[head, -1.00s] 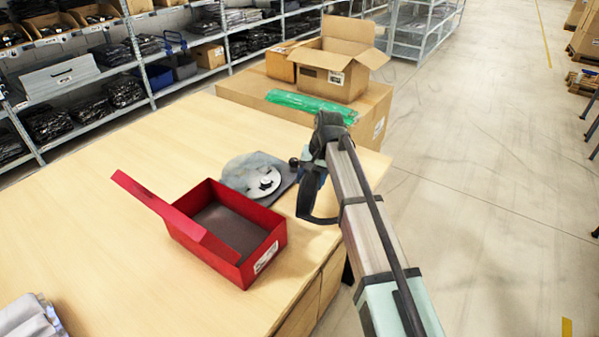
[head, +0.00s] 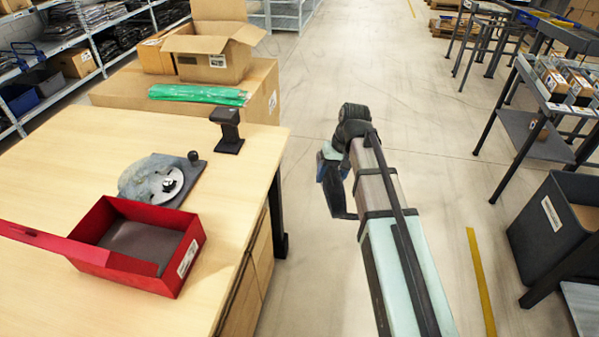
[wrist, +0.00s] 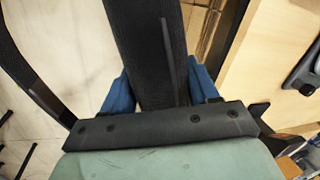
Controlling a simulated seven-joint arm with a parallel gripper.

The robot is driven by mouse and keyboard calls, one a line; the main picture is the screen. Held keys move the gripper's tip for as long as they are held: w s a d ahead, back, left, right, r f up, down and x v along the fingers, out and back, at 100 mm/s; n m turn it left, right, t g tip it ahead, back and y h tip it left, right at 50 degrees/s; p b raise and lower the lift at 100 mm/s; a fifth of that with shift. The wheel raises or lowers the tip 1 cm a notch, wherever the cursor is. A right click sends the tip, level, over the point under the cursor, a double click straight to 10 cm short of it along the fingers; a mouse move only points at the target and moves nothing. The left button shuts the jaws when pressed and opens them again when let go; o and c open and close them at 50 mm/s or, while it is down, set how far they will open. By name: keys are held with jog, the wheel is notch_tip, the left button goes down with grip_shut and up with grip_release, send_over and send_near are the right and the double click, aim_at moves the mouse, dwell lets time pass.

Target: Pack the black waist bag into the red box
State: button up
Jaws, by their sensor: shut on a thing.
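The red box (head: 184,262) stands open on the wooden table at the left of the head view, with its lid tipped out to the left. Its dark grey floor shows and looks bare. My gripper (head: 326,168) is to the right of the table, over the floor and well apart from the box. In the wrist view my gripper (wrist: 160,88) has its blue fingers shut on the black waist bag (wrist: 145,40). A dark strap hangs at the left there. In the head view, part of the bag (head: 338,198) hangs below the gripper; my arm hides the rest.
A grey cloth item with a round disc (head: 160,180) lies on a dark board behind the box. A black stand (head: 228,130) is at the table's far right corner. Cartons (head: 215,62) and a green packet (head: 198,94) stand beyond. A dark bin (head: 545,225) stands right; open floor lies between.

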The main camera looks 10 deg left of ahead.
jog(key=d+m, duration=0.2)
jog(key=d, duration=1.1)
jog(key=s+a+r+n, duration=0.2)
jog(key=s+a, duration=0.2)
jog(key=a, duration=0.7)
jog(key=s+a+r+n+g, duration=0.1)
jog(key=s+a+r+n, duration=0.15)
jog(key=a, duration=0.95)
jog(key=s+a+r+n, duration=0.2)
jog(key=s+a, duration=0.2)
jog(key=a, duration=0.7)
jog(key=s+a+r+n+h, duration=0.1)
jog(key=s+a+r+n, duration=0.2)
jog(key=s+a, duration=0.55)
jog(key=s+a+r+n+h, duration=0.1)
jog(key=s+a+r+n, duration=0.25)
jog(key=s+a, duration=0.55)
jog(key=s+a+r+n, duration=0.3)
jog(key=s+a+r, duration=0.1)
jog(key=s+a, duration=0.5)
notch_tip(320, 180, down, 12)
jog(key=w+a, duration=0.1)
jog(key=shift+w+f+g, duration=0.2)
jog(key=shift+g, duration=0.2)
jog(key=shift+f, duration=0.25)
jog(key=shift+f, duration=0.5)
